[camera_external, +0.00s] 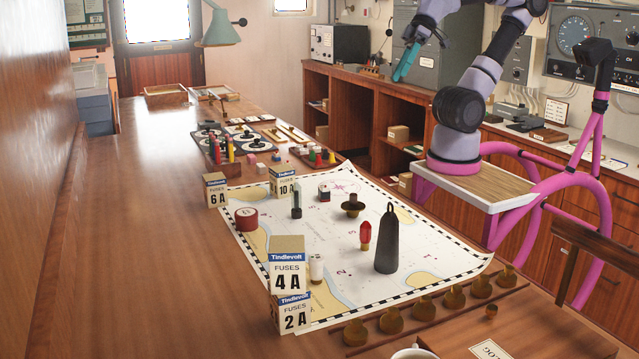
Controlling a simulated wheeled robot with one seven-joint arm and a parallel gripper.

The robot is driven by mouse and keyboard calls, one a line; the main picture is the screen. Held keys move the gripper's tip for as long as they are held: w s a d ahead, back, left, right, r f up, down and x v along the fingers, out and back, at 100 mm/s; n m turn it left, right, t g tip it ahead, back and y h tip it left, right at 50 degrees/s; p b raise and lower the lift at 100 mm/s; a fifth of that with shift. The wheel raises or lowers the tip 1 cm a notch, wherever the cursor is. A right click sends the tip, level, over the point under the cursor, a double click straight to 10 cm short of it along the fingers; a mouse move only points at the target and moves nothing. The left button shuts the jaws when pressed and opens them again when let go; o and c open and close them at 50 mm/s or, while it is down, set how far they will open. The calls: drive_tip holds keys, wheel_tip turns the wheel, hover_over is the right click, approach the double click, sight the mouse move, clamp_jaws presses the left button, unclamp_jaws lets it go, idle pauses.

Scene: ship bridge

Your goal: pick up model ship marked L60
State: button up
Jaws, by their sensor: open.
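My gripper (405,62), with teal fingers, hangs in the air at the upper right, in front of the wooden shelving and well away from the table. Only its side shows. No marking L60 can be read in this view, and I cannot tell which thing is the model ship. Several small coloured pieces stand beyond the chart (318,236), among them a pink block (250,158) and a group in a reddish tray (318,158). They are too small to identify.
On the chart stand a dark weight (387,240), a red lamp (365,236) and a brown knobbed piece (352,206). Fuse boxes, including 4 A (287,268) and 6 A (215,190), stand along its left side. The table's left part (150,250) is clear.

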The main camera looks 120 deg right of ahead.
drive_tip(key=o, duration=0.3)
drive_tip(key=m+y, duration=0.8)
drive_tip(key=m, duration=1)
approach(324, 192)
drive_tip(key=shift+t, duration=0.4)
drive_tip(key=w+a+f, duration=0.2)
drive_tip(key=f, duration=0.1)
drive_tip(key=a+f, duration=0.1)
drive_tip(key=f, duration=0.1)
drive_tip(key=shift+w+a, duration=0.3)
drive_tip(key=shift+w, duration=0.1)
